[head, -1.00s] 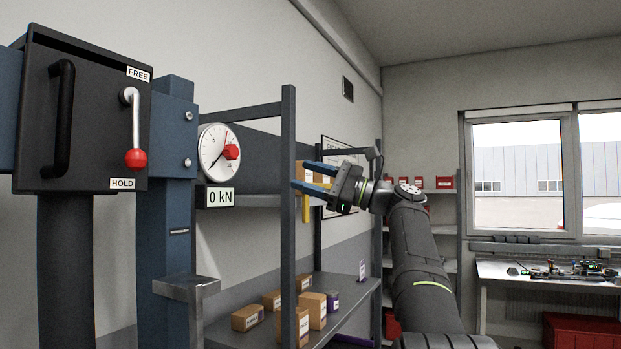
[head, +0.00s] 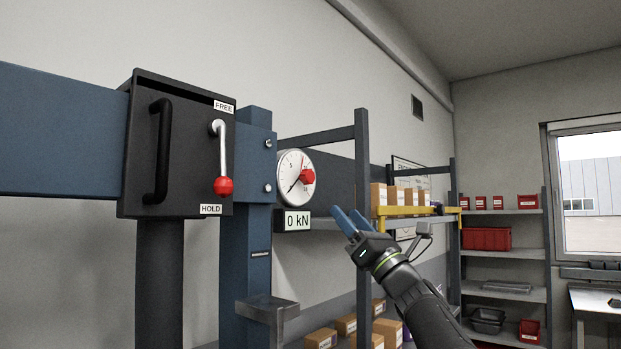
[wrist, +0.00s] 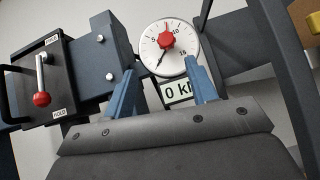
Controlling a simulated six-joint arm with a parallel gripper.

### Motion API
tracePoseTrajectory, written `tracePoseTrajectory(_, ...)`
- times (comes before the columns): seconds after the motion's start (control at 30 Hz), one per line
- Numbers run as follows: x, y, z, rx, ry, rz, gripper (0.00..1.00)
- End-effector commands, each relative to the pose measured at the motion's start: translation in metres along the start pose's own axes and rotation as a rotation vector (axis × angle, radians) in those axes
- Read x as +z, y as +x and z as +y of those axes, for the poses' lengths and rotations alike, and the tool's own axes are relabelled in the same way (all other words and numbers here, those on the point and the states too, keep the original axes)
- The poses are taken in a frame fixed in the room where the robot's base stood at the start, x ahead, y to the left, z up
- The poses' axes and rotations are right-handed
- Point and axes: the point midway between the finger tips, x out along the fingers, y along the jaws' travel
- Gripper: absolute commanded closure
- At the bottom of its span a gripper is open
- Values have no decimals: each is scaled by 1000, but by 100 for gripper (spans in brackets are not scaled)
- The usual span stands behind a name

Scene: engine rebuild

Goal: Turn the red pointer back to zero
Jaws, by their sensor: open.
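The round white gauge (head: 287,186) is mounted beside the blue press post, above a "0 kN" display (head: 293,220). A red knob (head: 307,177) sits on its face, with a thin red pointer (head: 302,160) reaching up toward the rim and a black needle pointing lower left. In the wrist view the gauge (wrist: 180,60) and red knob (wrist: 166,41) lie ahead, between and beyond the fingertips. My gripper (head: 350,222) is open and empty, right of and below the gauge, apart from it. The wrist view shows its two blue fingers spread (wrist: 158,82).
A black box (head: 185,145) with a handle and a red-knobbed lever (head: 223,187) at HOLD stands left of the gauge. A shelf post (head: 362,200) is close to the fingers. Cartons (head: 395,195) and a steel ledge (head: 268,308) are nearby.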

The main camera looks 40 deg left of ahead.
Motion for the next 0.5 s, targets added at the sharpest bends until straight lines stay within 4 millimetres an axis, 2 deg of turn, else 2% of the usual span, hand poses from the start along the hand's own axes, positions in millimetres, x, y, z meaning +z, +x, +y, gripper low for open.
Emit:
tracePoseTrajectory(0.1, -13, -10, 5, -58, 75, -13, 48)
tracePoseTrajectory(0.27, -18, -11, 6, -84, 106, -19, 48)
tracePoseTrajectory(0.37, -18, -1, 5, -84, 106, -19, 48)
tracePoseTrajectory(0.5, -18, 22, 3, -81, 106, -19, 48)
